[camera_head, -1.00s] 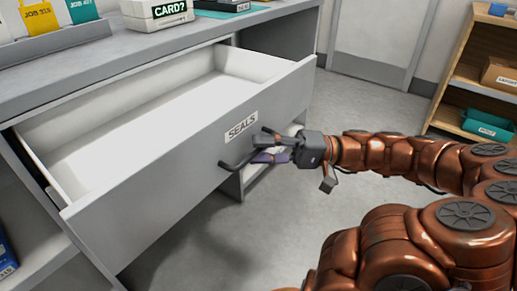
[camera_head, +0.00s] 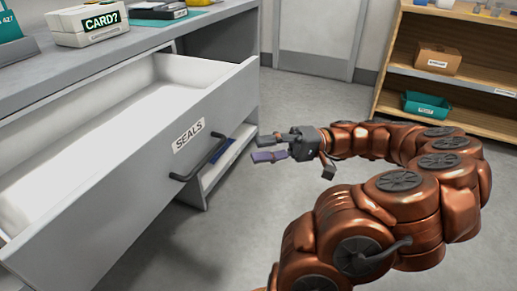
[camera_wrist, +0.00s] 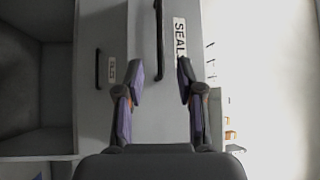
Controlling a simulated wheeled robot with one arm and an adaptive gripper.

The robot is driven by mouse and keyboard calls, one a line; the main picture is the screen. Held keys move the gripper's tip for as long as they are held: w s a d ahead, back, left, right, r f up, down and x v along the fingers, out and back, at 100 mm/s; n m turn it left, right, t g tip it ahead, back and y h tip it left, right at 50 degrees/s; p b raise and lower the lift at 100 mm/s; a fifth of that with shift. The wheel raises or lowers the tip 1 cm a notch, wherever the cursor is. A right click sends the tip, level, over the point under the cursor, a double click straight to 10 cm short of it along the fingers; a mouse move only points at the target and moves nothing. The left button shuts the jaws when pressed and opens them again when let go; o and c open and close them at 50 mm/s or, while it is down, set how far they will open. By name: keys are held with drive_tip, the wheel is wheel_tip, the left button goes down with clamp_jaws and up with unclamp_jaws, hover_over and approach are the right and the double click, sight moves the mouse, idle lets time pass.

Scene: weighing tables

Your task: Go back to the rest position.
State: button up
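My gripper (camera_head: 268,147) is open and empty, to the right of the open drawer's handle and apart from it. In the wrist view my gripper (camera_wrist: 160,80) shows its two fingers spread, with nothing between them. The drawer labelled SEALS (camera_head: 95,185) is pulled out and looks empty inside. Its dark bar handle (camera_head: 200,160) is on the drawer front; the handle also shows in the wrist view (camera_wrist: 159,40), beyond the fingertips.
A grey counter (camera_head: 150,36) above the drawer carries a CARD? device (camera_head: 100,24). A wooden shelf (camera_head: 470,85) with a cardboard box (camera_head: 438,59) and a teal bin (camera_head: 427,106) stands at the back right. Open grey floor (camera_head: 310,95) lies between.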

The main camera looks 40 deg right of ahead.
idle(0.5)
drive_tip(key=s+a+r+n+g+h+p, duration=0.1)
drive_tip(key=a+r+g+h+p, duration=0.35)
drive_tip(key=a+r+p, duration=0.4)
drive_tip(key=s+a+r+n+g+h+p, duration=0.25)
drive_tip(key=a+r+g+p, duration=0.3)
drive_tip(key=a+p, duration=0.55)
drive_tip(key=s+d+r+h+p, duration=0.2)
drive_tip(key=s+r+h+p, duration=0.6)
drive_tip(key=p, duration=1)
wheel_tip(320, 180, up, 4)
drive_tip(key=h, duration=0.3)
drive_tip(key=shift+s+f+m+t, duration=0.2)
drive_tip(key=shift+s+m+t, duration=0.1)
drive_tip(key=shift+m+t, duration=0.1)
